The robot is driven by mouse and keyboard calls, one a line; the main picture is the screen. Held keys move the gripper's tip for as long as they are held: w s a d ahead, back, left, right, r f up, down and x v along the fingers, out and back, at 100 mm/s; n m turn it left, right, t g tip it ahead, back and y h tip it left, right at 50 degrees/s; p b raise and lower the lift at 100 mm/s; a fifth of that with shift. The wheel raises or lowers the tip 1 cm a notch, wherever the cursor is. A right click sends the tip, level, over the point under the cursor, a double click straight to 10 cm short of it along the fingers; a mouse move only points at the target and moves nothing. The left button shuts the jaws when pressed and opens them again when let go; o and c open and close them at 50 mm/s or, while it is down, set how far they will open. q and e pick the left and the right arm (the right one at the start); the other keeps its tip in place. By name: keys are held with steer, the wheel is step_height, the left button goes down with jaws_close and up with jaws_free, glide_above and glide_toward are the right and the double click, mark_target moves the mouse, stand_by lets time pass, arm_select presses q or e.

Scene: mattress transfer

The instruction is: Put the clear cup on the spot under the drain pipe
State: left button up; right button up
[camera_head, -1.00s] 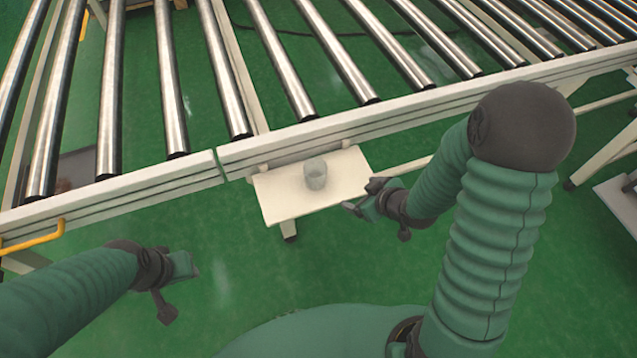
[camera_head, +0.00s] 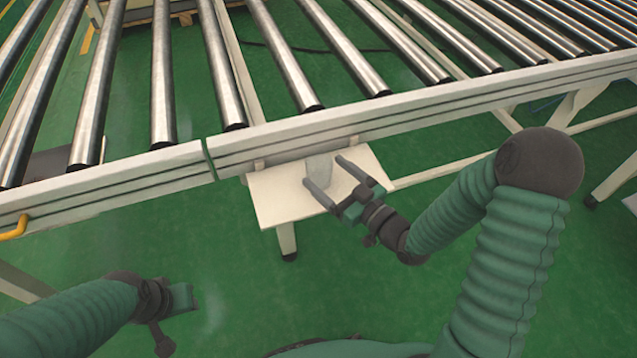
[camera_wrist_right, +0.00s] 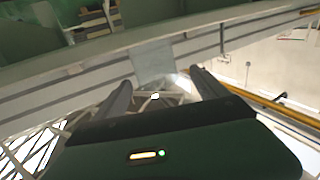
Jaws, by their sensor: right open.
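The clear cup (camera_head: 319,167) stands upright on a small white shelf (camera_head: 275,205) below the conveyor's edge. My right gripper (camera_head: 323,172) is open, its two dark fingers pointing at the cup, one to either side of it. I cannot tell whether they touch it. In the right wrist view the cup (camera_wrist_right: 153,62) shows as a pale, see-through shape ahead, between the fingertips (camera_wrist_right: 160,78). My left gripper (camera_head: 188,298) is low at the left, far from the shelf; its jaw opening is unclear. I cannot make out a drain pipe or the spot under it.
A roller conveyor (camera_head: 380,128) with a white side rail runs across the upper part, just behind and above the cup. A yellow handle (camera_head: 14,228) sits at its left end. Green floor (camera_head: 240,270) is clear in front of the shelf.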

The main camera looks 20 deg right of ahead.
mark_target(311, 157)
steer(key=shift+x, duration=1.1)
steer(key=x, duration=0.1)
steer(key=b+x, duration=0.2)
steer(key=x, duration=0.1)
steer(key=shift+w+d+r, duration=0.15)
steer(key=shift+d+r, duration=0.05)
steer(key=shift+d, duration=0.1)
steer(key=shift+w+a+r, duration=0.1)
steer(key=shift+w+a, duration=0.1)
steer(key=shift+w, duration=0.2)
steer(key=shift+s, duration=0.1)
steer(key=c, duration=1.6)
